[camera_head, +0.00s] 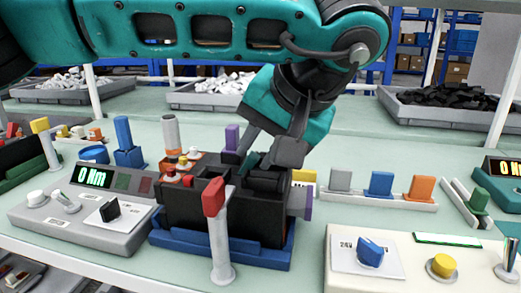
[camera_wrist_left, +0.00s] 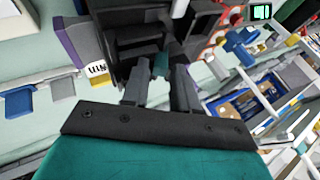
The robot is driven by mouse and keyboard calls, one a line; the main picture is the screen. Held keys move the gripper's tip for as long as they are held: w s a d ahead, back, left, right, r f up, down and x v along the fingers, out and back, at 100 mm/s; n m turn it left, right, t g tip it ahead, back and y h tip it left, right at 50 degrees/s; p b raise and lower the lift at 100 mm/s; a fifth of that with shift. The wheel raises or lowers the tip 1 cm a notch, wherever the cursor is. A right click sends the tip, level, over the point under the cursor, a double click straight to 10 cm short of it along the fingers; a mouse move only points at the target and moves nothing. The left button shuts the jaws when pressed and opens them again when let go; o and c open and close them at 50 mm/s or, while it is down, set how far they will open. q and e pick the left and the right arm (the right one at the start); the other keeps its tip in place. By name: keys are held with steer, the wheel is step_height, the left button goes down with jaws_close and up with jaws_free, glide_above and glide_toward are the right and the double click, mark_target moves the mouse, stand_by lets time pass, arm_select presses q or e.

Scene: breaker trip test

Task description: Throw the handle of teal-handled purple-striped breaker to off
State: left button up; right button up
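The black breaker block (camera_head: 225,210) sits in a blue tray (camera_head: 262,252) in the middle of the bench. A small teal handle (camera_head: 251,160) shows on its top. My left gripper (camera_head: 262,155) reaches down over the block, with its fingers on either side of the teal handle. In the left wrist view the teal handle (camera_wrist_left: 160,65) lies between the fingertips, and the fingers look apart with small gaps beside it. A purple strip (camera_wrist_left: 70,42) shows near a white label in that view. The breaker's stripe is mostly hidden by my gripper. My right gripper is out of view.
A red-topped grey post (camera_head: 218,235) stands just in front of the block. A grey meter box (camera_head: 80,225) is on the left and a cream control box (camera_head: 400,265) on the right. Grey, blue and orange blocks (camera_head: 381,184) stand behind right.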

arm_select(q)
jaws_close()
